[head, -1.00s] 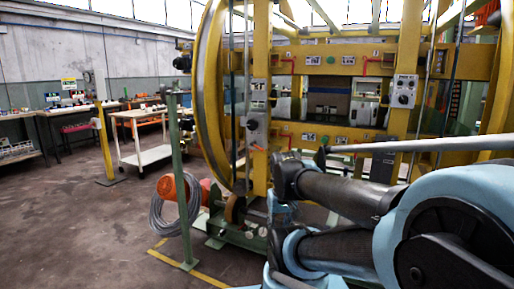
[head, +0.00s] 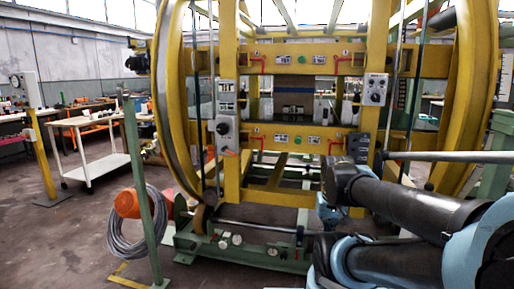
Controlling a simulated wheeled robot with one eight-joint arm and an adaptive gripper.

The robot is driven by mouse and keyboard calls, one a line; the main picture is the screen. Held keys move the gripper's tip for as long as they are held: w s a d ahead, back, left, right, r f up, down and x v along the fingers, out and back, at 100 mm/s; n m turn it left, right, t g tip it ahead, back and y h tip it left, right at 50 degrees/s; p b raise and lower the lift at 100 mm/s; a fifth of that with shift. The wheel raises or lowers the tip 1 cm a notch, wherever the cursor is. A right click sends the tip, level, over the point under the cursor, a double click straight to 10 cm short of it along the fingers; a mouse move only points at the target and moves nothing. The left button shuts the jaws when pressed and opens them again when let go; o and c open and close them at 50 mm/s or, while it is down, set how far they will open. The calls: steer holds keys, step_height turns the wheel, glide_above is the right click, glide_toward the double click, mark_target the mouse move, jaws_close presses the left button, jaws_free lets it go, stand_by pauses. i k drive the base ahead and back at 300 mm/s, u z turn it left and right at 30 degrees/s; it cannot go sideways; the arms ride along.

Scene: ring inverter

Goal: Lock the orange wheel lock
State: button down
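A large yellow ring frame (head: 172,120) stands upright on a green base (head: 262,257) in the head view. An orange rounded body (head: 128,203) sits low at the left of the ring, partly behind a green post (head: 140,190). It is the clearest orange part near the wheel, but I cannot tell whether it is the wheel lock, or whether a lock is open or closed. My blue and black arm fills the lower right, in front of the frame's lower right part. I cannot make out my gripper's fingers.
A coil of grey cable (head: 122,235) hangs by the green post. A white cart (head: 95,170) and a yellow post (head: 42,150) stand farther left. Grey control boxes (head: 226,130) are on the frame. Open floor shows at the lower left.

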mark_target(224, 149)
steer(key=z, duration=0.15)
steer(key=i, duration=0.3)
steer(key=u, duration=0.95)
